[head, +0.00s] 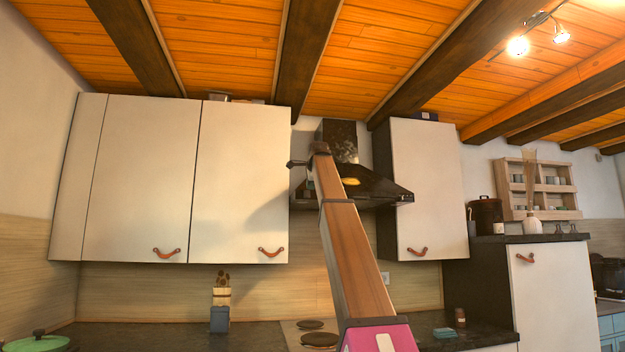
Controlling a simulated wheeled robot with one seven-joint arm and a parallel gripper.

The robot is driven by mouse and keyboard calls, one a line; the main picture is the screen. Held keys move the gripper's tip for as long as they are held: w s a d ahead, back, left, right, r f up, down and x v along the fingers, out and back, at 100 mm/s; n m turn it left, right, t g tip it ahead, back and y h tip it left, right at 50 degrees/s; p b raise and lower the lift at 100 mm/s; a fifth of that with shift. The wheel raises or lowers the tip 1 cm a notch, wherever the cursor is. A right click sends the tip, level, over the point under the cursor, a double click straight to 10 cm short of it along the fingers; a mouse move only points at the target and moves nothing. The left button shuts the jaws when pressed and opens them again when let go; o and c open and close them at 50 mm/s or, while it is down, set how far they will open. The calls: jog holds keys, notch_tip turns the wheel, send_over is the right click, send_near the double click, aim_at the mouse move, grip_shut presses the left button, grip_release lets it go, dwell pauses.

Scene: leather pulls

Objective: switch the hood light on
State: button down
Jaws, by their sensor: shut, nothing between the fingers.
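The dark range hood (385,187) hangs on the wall between the white upper cabinets, with its chimney (343,138) above. A yellow-orange patch (352,181) shows on the hood's dark front; I cannot tell whether it is a lamp or a reflection. The hood's light switch cannot be made out. My arm rises in front of the hood and hides its left part. My gripper (290,164) is at the arm's top end, small and dark, pointing left by the hood's left side. It is shut and holds nothing. I cannot tell whether it touches the hood.
White upper cabinets with leather pulls flank the hood on the left (140,180) and right (430,185). Below is a dark counter (150,335) with a utensil holder (221,297), a green pot (38,342) and a hob (318,339). A tall cabinet (553,295) stands at right.

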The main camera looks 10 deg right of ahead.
aim_at(307, 193)
jog(key=w, duration=0.2)
jog(key=w+f, duration=0.1)
jog(key=w, duration=0.1)
jog(key=w+f, duration=0.1)
jog(key=w, duration=0.1)
jog(key=shift+w+f, duration=0.25)
jog(key=shift+w, duration=0.15)
jog(key=shift+w+f, duration=0.15)
jog(key=shift+w, duration=0.15)
jog(key=shift+s, duration=0.1)
jog(key=shift+r, duration=1)
